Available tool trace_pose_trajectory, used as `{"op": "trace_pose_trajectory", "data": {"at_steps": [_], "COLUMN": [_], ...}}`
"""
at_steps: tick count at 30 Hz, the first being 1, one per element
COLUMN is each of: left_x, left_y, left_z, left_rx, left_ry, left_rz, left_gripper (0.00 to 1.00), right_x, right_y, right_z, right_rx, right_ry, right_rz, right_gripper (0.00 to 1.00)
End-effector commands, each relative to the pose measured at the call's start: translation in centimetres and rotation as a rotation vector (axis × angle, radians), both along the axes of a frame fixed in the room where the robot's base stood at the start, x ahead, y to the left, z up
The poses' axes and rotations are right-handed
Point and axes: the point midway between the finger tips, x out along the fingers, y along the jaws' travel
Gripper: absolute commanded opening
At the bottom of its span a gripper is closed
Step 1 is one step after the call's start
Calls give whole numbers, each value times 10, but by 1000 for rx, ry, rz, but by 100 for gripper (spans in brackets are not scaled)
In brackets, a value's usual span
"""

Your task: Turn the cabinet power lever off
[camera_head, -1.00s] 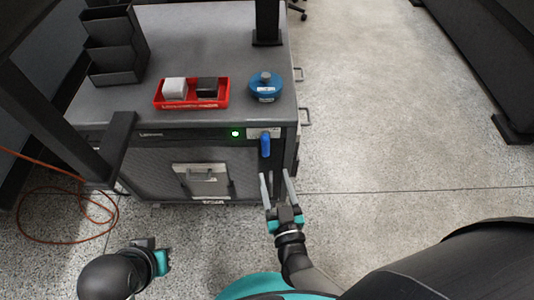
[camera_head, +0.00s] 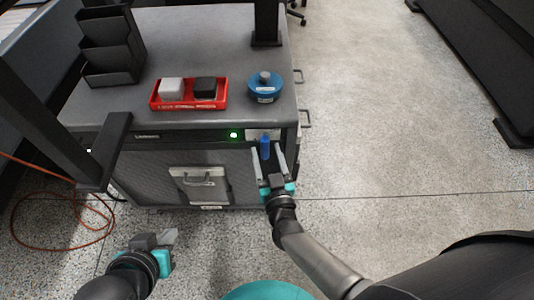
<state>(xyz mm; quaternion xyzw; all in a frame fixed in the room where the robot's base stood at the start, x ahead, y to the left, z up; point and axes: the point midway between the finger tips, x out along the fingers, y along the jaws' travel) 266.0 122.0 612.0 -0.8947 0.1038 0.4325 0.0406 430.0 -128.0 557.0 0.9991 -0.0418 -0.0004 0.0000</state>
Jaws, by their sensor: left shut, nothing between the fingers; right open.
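The blue power lever (camera_head: 265,148) is on the upper right of the cabinet front (camera_head: 225,165), below a pale label plate. The lever points down. A green light (camera_head: 234,135) glows to its left. My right gripper (camera_head: 268,152) is open, its two long fingers reaching up on either side of the lever. I cannot tell whether either finger touches it. My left gripper (camera_head: 170,238) is shut and empty, low at the left over the floor, away from the cabinet.
On the cabinet top are a red tray (camera_head: 188,105) with a white and a black block, a blue round object (camera_head: 264,88) and a black file rack (camera_head: 108,45). An orange cable (camera_head: 50,245) lies on the floor at left.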

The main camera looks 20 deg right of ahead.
Motion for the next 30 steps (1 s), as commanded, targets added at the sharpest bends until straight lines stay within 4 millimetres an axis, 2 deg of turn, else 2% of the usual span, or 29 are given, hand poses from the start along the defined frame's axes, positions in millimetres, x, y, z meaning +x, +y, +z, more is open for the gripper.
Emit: {"op": "trace_pose_trajectory", "data": {"at_steps": [3, 19, 30], "left_x": [0, 0, -1], "left_y": [0, 0, 0], "left_z": [0, 0, 0], "left_rx": [0, 1, 1], "left_ry": [1, 2, 3], "left_rz": [0, -1, -1], "left_gripper": [0, 0, 0], "right_x": [0, 0, 0], "right_y": [0, 0, 0], "right_z": [0, 0, 0], "right_rx": [0, 0, 0], "right_ry": [0, -1, 0], "right_rz": [0, 0, 0], "right_gripper": [58, 0, 0]}}
